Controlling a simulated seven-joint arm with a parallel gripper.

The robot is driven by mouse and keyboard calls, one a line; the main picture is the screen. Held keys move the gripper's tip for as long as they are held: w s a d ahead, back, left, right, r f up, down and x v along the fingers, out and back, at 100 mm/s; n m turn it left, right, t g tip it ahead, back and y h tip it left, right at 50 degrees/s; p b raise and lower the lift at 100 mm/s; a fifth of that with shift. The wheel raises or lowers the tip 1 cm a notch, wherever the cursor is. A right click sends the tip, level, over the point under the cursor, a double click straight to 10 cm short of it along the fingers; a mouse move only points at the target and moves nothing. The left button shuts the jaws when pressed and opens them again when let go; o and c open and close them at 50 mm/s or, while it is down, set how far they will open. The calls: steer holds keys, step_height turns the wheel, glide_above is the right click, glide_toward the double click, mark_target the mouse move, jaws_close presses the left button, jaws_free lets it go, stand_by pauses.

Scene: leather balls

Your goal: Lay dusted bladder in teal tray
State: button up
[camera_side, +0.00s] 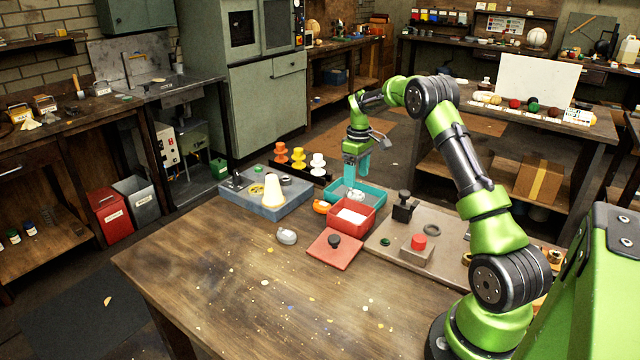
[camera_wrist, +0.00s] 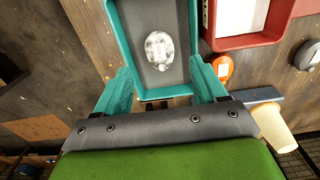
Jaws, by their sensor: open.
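The dusted bladder, a pale, mottled white-grey oval, lies inside the teal tray in the wrist view (camera_wrist: 159,50). It also shows in the side view (camera_side: 355,195). The teal tray (camera_side: 374,190) has a dark floor and stands behind the red tray; its teal rim shows in the wrist view (camera_wrist: 112,25). My gripper (camera_side: 357,174) has teal fingers pointing down over the teal tray. In the wrist view my gripper (camera_wrist: 163,78) is open, with fingers spread to either side and nothing between them. The bladder is apart from the fingers.
A red tray (camera_side: 371,212) with a white floor stands close in front, its red lid (camera_side: 334,250) beside it. An orange piece (camera_side: 321,206) and a pale grey piece (camera_side: 287,236) lie nearby. A grey-blue case with a cream cone (camera_side: 273,190) stands left. The front table is mostly clear.

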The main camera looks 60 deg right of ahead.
mark_target(356, 191)
steer(key=a+r+t, duration=0.1)
steer(key=a+r, duration=0.6)
steer(key=r, duration=0.6)
steer(key=s+a+r+m+t, duration=0.1)
steer(key=s+a+r, duration=0.15)
steer(key=a, duration=0.45)
steer(key=s+a+r+m+t, duration=0.1)
steer(key=s+a+r, duration=0.1)
steer(key=a+r, duration=0.3)
steer(key=s+a+f+m+t+y, duration=0.2)
steer(key=s+a+f+t, duration=0.1)
steer(key=s+a, duration=1.2)
steer(key=shift+s+a+t, duration=0.25)
steer(key=shift+a+t, duration=0.35)
steer(key=shift+a, duration=0.3)
